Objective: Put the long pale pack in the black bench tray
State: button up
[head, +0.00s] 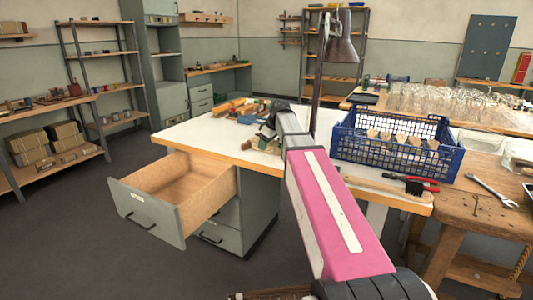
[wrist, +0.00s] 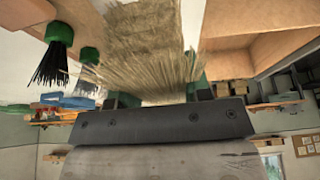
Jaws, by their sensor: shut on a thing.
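The long pale pack (wrist: 145,45) is a bundle of straw-coloured bristles. It fills the upper middle of the wrist view, its loose fibre ends fanned out. My gripper (wrist: 158,94) is shut on it, with green finger parts showing at both sides. In the head view my gripper (head: 268,137) is over the white-topped desk, largely hidden by my pink arm, and a tan bit of the pack (head: 262,146) shows near it. A small dark flat thing (head: 367,99) on the back right bench may be the black bench tray; I cannot tell for sure.
An open, empty-looking wooden drawer (head: 180,185) juts from the desk. A blue crate (head: 400,155) with wooden blocks stands right of my arm, near a lamp (head: 340,50). Many glasses (head: 440,100) stand behind it. Brushes (wrist: 50,65) hang into the wrist view at left.

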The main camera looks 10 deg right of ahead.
aim_at(266, 159)
jog(key=shift+w+d+f, duration=0.1)
jog(key=shift+d+f, duration=0.15)
jog(key=shift+f, duration=1.95)
jog(key=o, duration=1)
jog(key=shift+f, duration=0.1)
jog(key=shift+c, duration=0.2)
